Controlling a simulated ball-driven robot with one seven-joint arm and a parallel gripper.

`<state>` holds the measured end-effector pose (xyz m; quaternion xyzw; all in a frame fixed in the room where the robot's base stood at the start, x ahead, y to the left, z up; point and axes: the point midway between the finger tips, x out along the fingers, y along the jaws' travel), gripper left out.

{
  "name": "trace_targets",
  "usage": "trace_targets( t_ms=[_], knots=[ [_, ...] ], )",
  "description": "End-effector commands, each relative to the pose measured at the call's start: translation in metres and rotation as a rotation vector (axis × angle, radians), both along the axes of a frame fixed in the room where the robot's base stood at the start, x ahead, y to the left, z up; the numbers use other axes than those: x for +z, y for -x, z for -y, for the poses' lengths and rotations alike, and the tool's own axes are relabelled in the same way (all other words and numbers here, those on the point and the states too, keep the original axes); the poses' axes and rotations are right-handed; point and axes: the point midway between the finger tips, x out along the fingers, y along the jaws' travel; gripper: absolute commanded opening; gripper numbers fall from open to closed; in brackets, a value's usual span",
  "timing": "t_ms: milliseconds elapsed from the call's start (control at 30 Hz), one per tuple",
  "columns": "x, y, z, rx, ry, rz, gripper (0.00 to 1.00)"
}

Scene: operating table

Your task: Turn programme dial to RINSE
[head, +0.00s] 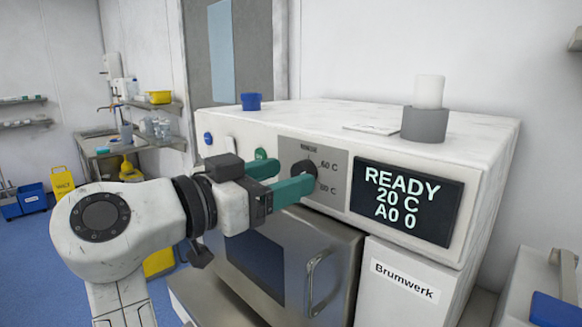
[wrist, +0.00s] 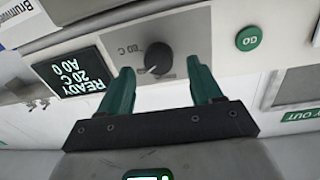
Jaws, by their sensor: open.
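The programme dial (head: 304,169) is a dark round knob on a grey panel of the white machine's front, with RINSE printed above it and temperature labels at its right. In the wrist view, which is turned over, the dial (wrist: 159,58) shows between the fingertips. A small pale mark is on its edge, but I cannot tell surely which label it points at. My gripper (head: 290,174) has green fingers, open and empty. In the wrist view my gripper (wrist: 160,68) has one finger on each side of the dial; contact cannot be told.
A display (head: 408,202) right of the dial reads READY, 20 C, A0 0. A green GO button (wrist: 249,38) sits beside the dial panel. Below is a steel door with a handle (head: 318,282).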

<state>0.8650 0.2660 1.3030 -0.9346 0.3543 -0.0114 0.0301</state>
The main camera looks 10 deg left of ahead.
Motion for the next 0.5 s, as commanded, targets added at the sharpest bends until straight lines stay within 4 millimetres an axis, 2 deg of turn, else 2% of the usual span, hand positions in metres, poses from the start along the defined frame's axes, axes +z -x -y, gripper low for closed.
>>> trace_targets(
  t_ms=[200,500],
  knots=[
    [0.000,-0.014,0.013,-0.001,0.001,-0.002,0.65],
    [-0.001,-0.017,0.015,0.000,0.001,-0.002,0.65]
  ],
)
